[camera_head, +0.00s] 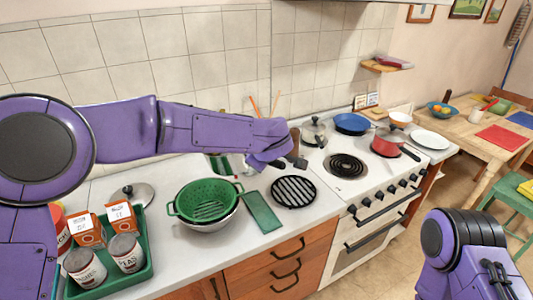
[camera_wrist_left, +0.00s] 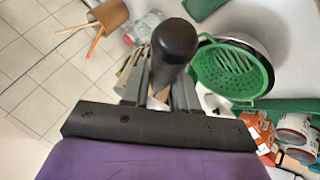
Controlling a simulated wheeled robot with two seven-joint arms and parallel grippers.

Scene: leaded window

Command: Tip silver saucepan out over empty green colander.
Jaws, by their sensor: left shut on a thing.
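In the left wrist view the colander (camera_wrist_left: 228,68) is at the upper right. My left gripper (camera_head: 292,162) is above the counter, to the right of the colander and higher than it. It is shut on a black handle (camera_wrist_left: 175,42), whose rounded end shows in the left wrist view. I cannot make out a pan body on this handle. A silver lidded pot (camera_head: 314,132) stands on the stove; I cannot tell whether it is the saucepan. My right gripper is out of view.
A green tray (camera_head: 150,265) with cans and cartons stands left of the colander, a loose lid (camera_head: 134,194) behind it. A green board (camera_head: 262,212) and black trivet (camera_head: 293,191) lie to the right. The stove holds a red pan (camera_head: 386,142) and blue pan (camera_head: 352,123).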

